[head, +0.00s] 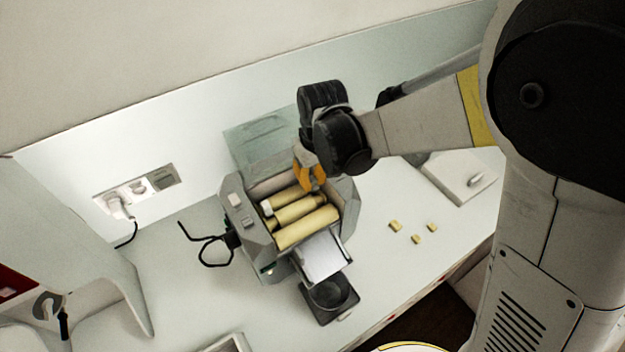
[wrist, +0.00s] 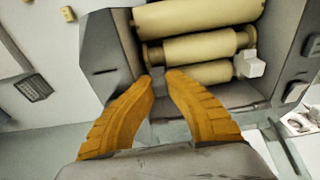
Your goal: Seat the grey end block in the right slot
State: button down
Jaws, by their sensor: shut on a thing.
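The mill (head: 241,207) is an open grey housing with several cream rollers (head: 306,228) lying side by side in it. My gripper (head: 313,187) reaches down over its back right part. In the wrist view my orange fingertips (wrist: 160,74) are nearly together at the end of the rollers, shut on a small grey block (wrist: 158,82), mostly hidden between the fingers. A white end block (wrist: 248,65) sits at the opposite end of the rollers; it also shows at the left in the head view (head: 266,207). I cannot tell whether the grey block touches the slot.
A white sloping chute (head: 320,256) and a dark tray (head: 330,296) stand at the mill's front. Small yellow cubes (head: 396,226) lie on the counter to the right, near a white board (head: 458,176). A socket (head: 131,193) and black cable are left.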

jog(key=shift+s+f+b, duration=0.25)
jog(key=shift+f+b, duration=0.15)
jog(key=shift+f, duration=0.05)
dwell(0.8)
jog(key=c, duration=1.5)
grip_release()
jog(key=shift+o, duration=0.2)
jog(key=shift+s+a, duration=0.1)
jog(key=shift+a, duration=0.1)
jog(key=shift+w+r, duration=0.15)
jog(key=shift+w, duration=0.05)
jog(key=shift+w+d, duration=0.1)
